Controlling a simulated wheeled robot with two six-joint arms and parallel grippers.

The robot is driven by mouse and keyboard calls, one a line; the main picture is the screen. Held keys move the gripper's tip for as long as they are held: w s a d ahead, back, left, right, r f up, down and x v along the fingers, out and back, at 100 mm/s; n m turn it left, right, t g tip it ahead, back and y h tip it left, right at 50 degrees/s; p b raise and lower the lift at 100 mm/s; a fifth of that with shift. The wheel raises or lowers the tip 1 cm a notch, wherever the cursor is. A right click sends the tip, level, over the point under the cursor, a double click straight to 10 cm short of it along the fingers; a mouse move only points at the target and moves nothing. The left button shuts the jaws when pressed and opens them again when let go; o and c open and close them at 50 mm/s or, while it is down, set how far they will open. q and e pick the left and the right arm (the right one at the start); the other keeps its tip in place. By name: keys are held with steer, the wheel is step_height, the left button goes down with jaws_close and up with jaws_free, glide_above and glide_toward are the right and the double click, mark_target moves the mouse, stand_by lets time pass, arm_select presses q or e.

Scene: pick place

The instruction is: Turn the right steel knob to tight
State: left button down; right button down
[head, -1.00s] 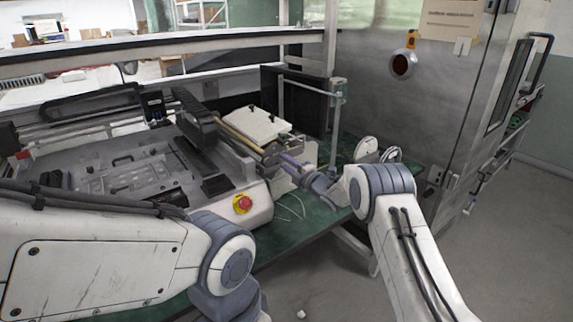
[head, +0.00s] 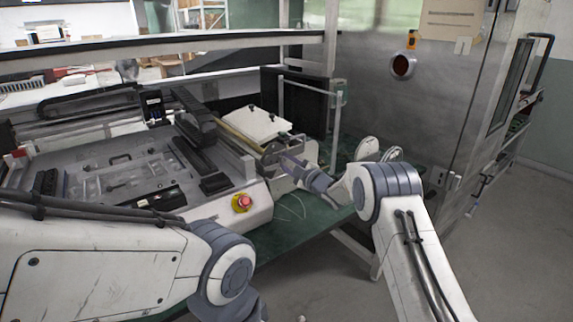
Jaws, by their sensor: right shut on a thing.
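My right gripper (head: 288,160) is at the front right of the machine, beside the end of the fixture with the white plate (head: 257,125). Its fingers are small in the view and point left, away from my wrist. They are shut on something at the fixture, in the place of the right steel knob. The knob itself is too small and too covered by the fingers to make out, so its turn angle cannot be read. My left arm comes in at the lower left and bends down out of the picture. Its gripper is not in view.
A grey and white machine (head: 110,175) fills the left of the green table (head: 300,225). A red emergency stop button (head: 244,202) is on its front corner. White discs (head: 367,149) stand right of my gripper. A steel cabinet (head: 420,110) rises behind.

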steer(key=shift+f+m, duration=0.1)
steer(key=shift+m, duration=0.2)
steer(key=c, duration=0.6)
jaws_free()
steer(key=shift+d, duration=0.1)
steer(key=shift+b+v, duration=0.7)
steer(key=shift+v, duration=4.55)
